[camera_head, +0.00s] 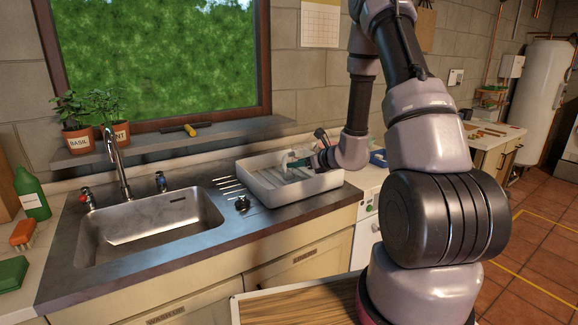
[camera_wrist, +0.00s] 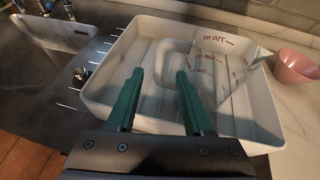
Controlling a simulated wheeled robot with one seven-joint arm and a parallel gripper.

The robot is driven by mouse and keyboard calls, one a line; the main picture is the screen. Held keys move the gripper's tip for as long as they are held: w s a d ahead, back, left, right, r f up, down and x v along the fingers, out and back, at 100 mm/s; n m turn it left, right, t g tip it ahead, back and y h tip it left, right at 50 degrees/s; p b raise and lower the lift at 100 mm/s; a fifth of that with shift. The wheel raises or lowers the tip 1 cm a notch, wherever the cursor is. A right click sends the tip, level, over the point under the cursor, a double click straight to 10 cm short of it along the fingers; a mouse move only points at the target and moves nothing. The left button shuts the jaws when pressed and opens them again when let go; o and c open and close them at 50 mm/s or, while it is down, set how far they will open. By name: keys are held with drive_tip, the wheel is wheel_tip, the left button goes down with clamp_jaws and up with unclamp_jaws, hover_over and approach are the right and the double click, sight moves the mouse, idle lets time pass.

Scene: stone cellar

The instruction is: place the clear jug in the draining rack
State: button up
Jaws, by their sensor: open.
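The white draining rack (camera_head: 290,200) stands on the worktop right of the sink. In the wrist view its rim (camera_wrist: 108,52) surrounds the clear jug (camera_wrist: 214,68), which is see-through with red measuring marks and a pale looped handle. The jug is inside the rack; whether it stands upright or leans is hard to tell. In the head view it shows small and pale (camera_head: 292,163) beside my gripper (camera_head: 316,160). In the wrist view my gripper (camera_wrist: 160,78) has its green fingers apart with nothing between them. The jug's handle is just beyond the fingertips.
The steel sink (camera_head: 150,225) with its tap (camera_head: 117,160) is left of the rack. A pink bowl (camera_wrist: 297,66) stands on the worktop beside the rack. Potted herbs (camera_head: 78,140) stand on the sill; a green bottle (camera_head: 32,195) is at far left.

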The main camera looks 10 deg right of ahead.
drive_tip(key=s+a+r+n+g+y, duration=0.25)
drive_tip(key=s+a+r+n, duration=0.25)
drive_tip(key=s+r+n, duration=0.4)
drive_tip(key=s+a+r+n+g+y, duration=0.2)
drive_tip(key=s+a+r+n+g, duration=0.25)
drive_tip(key=s+r, duration=0.4)
drive_tip(key=s+d+r+n+t+h, duration=0.1)
drive_tip(key=s+d+r+n+h, duration=0.3)
drive_tip(key=s+r+n, duration=0.1)
drive_tip(key=s+d+r+n+t+h, duration=0.1)
drive_tip(key=s+d+r+n+h, duration=0.3)
drive_tip(key=s, duration=0.5)
wheel_tip(320, 180, up, 2)
drive_tip(key=n+h, duration=0.1)
drive_tip(key=n, duration=0.2)
drive_tip(key=shift+d, duration=0.4)
drive_tip(key=shift+r+n, duration=0.1)
drive_tip(key=shift+n, duration=0.15)
